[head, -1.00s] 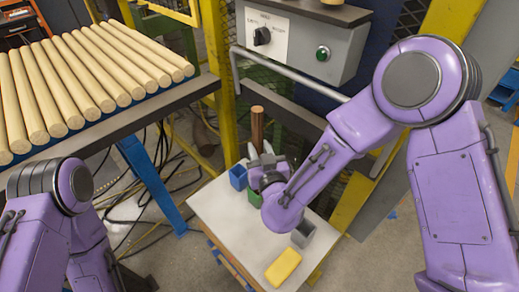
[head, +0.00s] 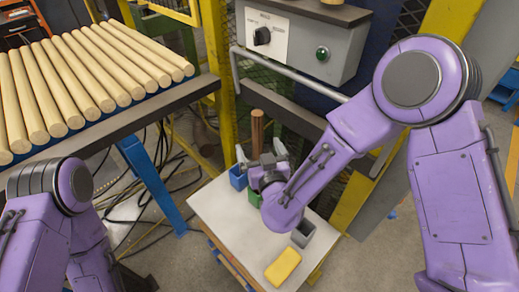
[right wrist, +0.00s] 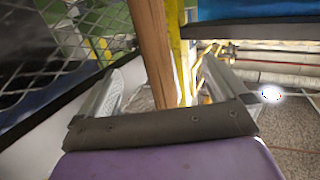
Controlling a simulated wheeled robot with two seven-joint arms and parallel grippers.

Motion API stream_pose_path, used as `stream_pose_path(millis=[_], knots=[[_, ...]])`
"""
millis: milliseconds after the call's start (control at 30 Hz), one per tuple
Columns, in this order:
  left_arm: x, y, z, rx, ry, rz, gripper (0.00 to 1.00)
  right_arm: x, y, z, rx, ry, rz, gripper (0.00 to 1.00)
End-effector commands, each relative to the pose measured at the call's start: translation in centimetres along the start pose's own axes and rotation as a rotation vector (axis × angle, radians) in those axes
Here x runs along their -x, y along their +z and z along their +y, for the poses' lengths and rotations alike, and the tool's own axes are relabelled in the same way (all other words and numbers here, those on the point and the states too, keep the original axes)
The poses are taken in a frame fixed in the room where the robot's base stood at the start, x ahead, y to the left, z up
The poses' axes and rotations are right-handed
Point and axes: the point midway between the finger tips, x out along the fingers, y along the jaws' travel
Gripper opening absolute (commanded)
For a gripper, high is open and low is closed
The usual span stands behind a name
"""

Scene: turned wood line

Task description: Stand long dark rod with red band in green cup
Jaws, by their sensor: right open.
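A long brown rod (head: 257,128) stands about upright above the small table's back edge. Its lower part is hidden behind my right gripper (head: 260,154), and no red band shows. In the right wrist view the rod (right wrist: 153,48) rises between the two spread fingers, with visible gaps on both sides. The right gripper is open. The green cup (head: 254,198) is mostly hidden under this gripper, so I cannot see where the rod's foot rests. My left gripper is out of view; only my left arm shows.
A blue cup (head: 238,177) stands close left of the green cup. A grey cup (head: 302,234) and a yellow block (head: 283,266) are nearer the front of the white tabletop (head: 238,235). A control box (head: 300,45) and rail are behind. Pale rods lie on a rack at left.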

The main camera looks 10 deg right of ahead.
Motion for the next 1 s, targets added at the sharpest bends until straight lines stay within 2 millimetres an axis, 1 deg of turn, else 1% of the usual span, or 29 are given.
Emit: stream_pose_path(millis=[167, 267, 367, 533, 600, 700, 833, 1000], knots=[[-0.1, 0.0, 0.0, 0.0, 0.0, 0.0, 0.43, 0.1, 0.1, 0.0, 0.0, 0.0, -0.001, 1.0], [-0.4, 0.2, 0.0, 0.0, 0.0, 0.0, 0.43, 1.1, 0.2, -0.1, 0.001, -0.002, -0.001, 1.0], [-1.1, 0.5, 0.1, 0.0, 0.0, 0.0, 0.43, 3.3, 0.3, -0.1, 0.003, -0.004, 0.0, 1.0], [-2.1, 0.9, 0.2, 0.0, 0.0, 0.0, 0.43, 8.0, 0.3, 0.0, 0.005, -0.004, 0.0, 1.0], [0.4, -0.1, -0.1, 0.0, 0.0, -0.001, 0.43, 8.9, -0.8, 0.0, 0.008, 0.0, -0.005, 1.0], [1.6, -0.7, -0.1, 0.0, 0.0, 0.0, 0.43, 9.8, -0.6, -0.1, 0.007, -0.001, -0.005, 1.0], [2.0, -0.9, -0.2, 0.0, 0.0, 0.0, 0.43, 10.5, -0.3, 0.0, 0.002, 0.0, -0.002, 1.0], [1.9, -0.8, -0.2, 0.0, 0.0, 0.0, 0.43, 10.6, 0.0, 0.0, 0.0, 0.0, -0.001, 1.0]])
